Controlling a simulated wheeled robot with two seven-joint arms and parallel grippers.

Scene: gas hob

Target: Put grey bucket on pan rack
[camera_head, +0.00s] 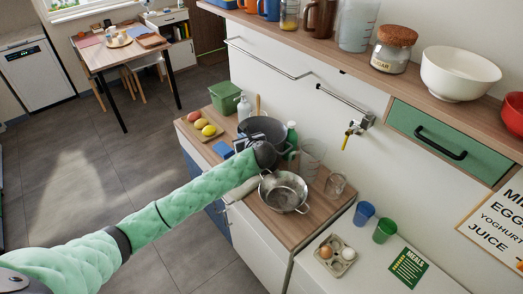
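A dark grey round vessel (263,125), which looks like the grey bucket, stands on the wooden counter by the wall. My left arm, in a green sleeve, reaches in from the lower left. My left gripper (257,147) is at the near side of the bucket and overlaps its lower part in the picture. Its fingers are too small and dark to tell whether they are open or shut, or touch the bucket. A long metal rail (270,61), possibly the pan rack, is on the white wall above the counter. My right gripper is not in view.
A metal colander (284,192) stands close to my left gripper, with clear glasses (335,185) beside it. A fruit tray (200,128), green basket (225,97) and bottles crowd the counter. A shorter rail (345,102) is further right. A shelf overhangs the wall.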

